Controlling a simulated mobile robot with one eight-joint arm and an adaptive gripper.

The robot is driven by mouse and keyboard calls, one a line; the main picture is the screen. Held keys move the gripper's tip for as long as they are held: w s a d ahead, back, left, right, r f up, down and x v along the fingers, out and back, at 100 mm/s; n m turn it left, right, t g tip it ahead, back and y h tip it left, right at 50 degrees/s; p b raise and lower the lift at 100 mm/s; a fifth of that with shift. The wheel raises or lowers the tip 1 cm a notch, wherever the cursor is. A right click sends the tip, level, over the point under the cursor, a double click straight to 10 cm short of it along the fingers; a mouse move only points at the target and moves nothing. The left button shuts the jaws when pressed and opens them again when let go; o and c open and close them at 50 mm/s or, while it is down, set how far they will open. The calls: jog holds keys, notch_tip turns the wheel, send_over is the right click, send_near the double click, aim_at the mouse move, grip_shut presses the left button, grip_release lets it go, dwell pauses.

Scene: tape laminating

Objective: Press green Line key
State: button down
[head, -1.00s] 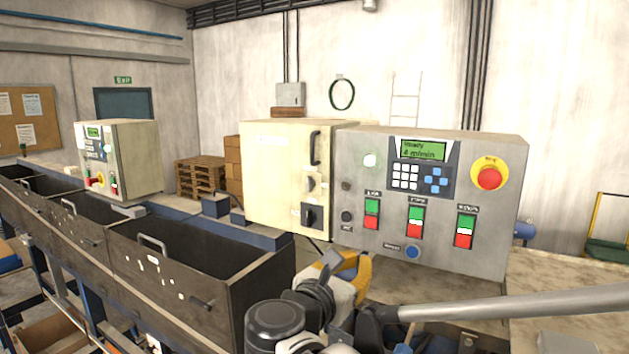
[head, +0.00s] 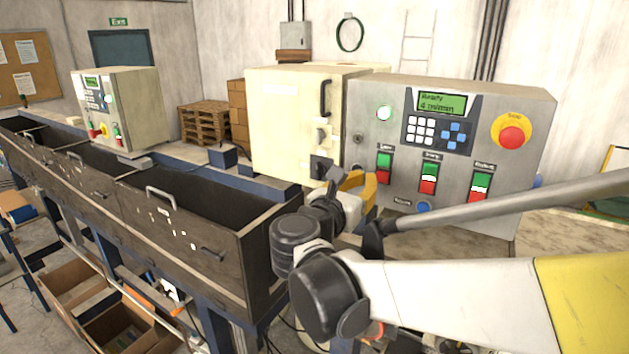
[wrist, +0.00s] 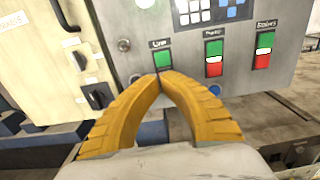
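The green Line key (head: 384,160) is the upper half of the leftmost green-and-red switch on the grey control panel (head: 380,100). In the wrist view, the green Line key (wrist: 163,59) sits under the "Line" label, just above my fingertips. My gripper (wrist: 160,74) has yellow fingers with their tips together and nothing between them. The tips overlap the lower, red part of the Line switch in the picture; I cannot tell whether they touch it. In the head view my gripper (head: 352,183) is in front of the panel's lower left.
Two more green-and-red switches (head: 429,178) (head: 480,187) sit to the right. A red stop button (head: 511,138) is at the panel's right. A cream cabinet (head: 285,125) with a black handle adjoins on the left. Dark open bins (head: 195,225) run along the left.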

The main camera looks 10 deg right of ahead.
aim_at(380, 164)
jog(key=p+x, duration=0.1)
jog(key=x, duration=0.7)
jog(key=shift+w+d+p, duration=0.1)
jog(key=shift+w+p, duration=0.1)
jog(key=shift+p, duration=0.1)
